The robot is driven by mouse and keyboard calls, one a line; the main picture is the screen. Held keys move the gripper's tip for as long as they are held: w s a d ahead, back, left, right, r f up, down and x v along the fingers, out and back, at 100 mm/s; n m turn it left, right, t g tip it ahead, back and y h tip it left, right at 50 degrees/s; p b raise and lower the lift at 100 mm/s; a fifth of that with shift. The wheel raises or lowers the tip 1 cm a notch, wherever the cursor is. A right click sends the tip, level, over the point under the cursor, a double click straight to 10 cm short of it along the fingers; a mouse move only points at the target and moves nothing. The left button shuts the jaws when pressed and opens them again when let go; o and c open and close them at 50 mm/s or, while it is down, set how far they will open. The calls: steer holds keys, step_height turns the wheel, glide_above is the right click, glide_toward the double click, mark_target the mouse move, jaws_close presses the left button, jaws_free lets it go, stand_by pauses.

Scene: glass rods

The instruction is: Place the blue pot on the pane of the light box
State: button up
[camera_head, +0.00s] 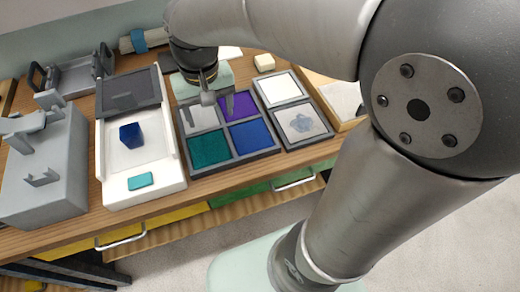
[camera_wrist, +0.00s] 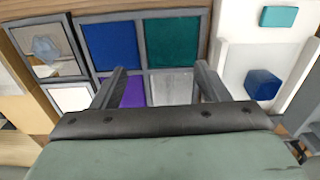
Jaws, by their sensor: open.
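The blue pot (camera_head: 131,135), a small dark blue faceted piece, stands on the pale pane of the white box (camera_head: 112,187), which looks like the light box. In the wrist view the blue pot (camera_wrist: 262,84) is at the right, between the raised white side walls. My gripper (camera_head: 218,99) is over the back of the four-coloured tray, right of the light box and apart from the pot. In the wrist view my gripper (camera_wrist: 160,78) has its fingers spread, with nothing between them.
The grey-framed tray (camera_head: 228,158) has purple, teal, blue and pale squares. A teal piece (camera_head: 140,181) lies at the light box's front. A two-part frame (camera_head: 303,138) is to the right. A grey block-like fixture (camera_head: 48,180) stands to the left. Drawers are below the wooden bench edge.

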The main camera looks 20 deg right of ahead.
steer(key=s+d+f, duration=0.5)
steer(key=s+d, duration=0.2)
steer(key=s, duration=0.4)
steer(key=shift+s+d+f, duration=0.15)
steer(key=shift+s+d, duration=0.1)
steer(key=shift+d, duration=0.05)
